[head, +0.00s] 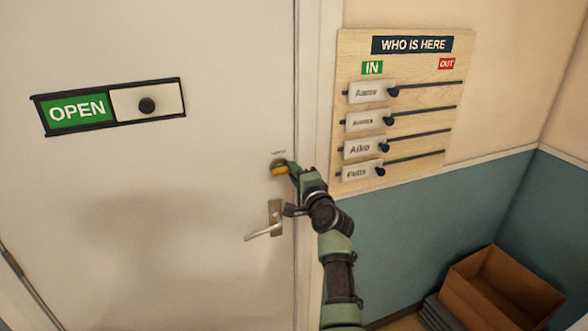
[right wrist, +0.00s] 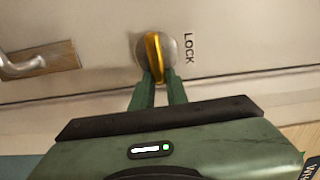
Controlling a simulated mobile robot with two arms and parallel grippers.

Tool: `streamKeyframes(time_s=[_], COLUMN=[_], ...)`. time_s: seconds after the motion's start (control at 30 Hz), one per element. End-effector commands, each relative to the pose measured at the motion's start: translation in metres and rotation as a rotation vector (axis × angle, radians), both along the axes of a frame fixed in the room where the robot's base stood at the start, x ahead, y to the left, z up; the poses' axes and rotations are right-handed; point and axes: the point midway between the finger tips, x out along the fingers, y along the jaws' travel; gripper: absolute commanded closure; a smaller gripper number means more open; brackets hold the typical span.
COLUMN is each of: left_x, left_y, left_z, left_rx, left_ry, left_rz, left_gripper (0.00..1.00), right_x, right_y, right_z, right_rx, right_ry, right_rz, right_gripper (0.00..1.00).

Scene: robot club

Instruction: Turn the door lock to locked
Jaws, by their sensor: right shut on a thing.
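The door lock is a round metal plate (head: 278,162) with a yellow thumb-turn (head: 280,170), set in a white door (head: 215,175) near its right edge. In the right wrist view the yellow thumb-turn (right wrist: 154,58) stands nearly along the line of my fingers, on its round plate (right wrist: 172,52), with the word LOCK beside it. My right gripper (right wrist: 157,80) is shut on the thumb-turn's near end; it shows at the lock in the head view (head: 290,169). My left gripper is not in view.
A lever handle (head: 265,228) sits just below the lock, close to my right gripper. An OPEN slider sign (head: 110,106) is on the door. A WHO IS HERE board (head: 428,75) hangs on the right wall. An open cardboard box (head: 505,285) stands in the lower right corner.

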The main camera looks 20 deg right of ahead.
Motion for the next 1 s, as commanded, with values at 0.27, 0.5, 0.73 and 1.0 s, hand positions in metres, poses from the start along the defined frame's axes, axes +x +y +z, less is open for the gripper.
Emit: streamKeyframes(time_s=[0.27,0.5,0.73,1.0], left_x=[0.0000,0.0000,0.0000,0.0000], left_y=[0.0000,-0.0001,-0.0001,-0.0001], left_z=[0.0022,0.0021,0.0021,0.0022], left_rx=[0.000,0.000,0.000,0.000], left_ry=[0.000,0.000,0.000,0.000], left_rz=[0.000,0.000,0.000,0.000], left_gripper=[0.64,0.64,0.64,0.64], right_x=[0.0000,0.0000,0.0000,0.0000], right_y=[-0.0004,-0.0002,-0.0002,0.0001], right_z=[-0.0011,-0.0015,-0.0017,-0.0016], right_rx=[0.045,0.048,0.047,0.045], right_ry=[0.001,0.002,0.002,0.002], right_rz=[-0.001,-0.001,0.000,0.000], right_gripper=[1.00,1.00,0.64,0.64])
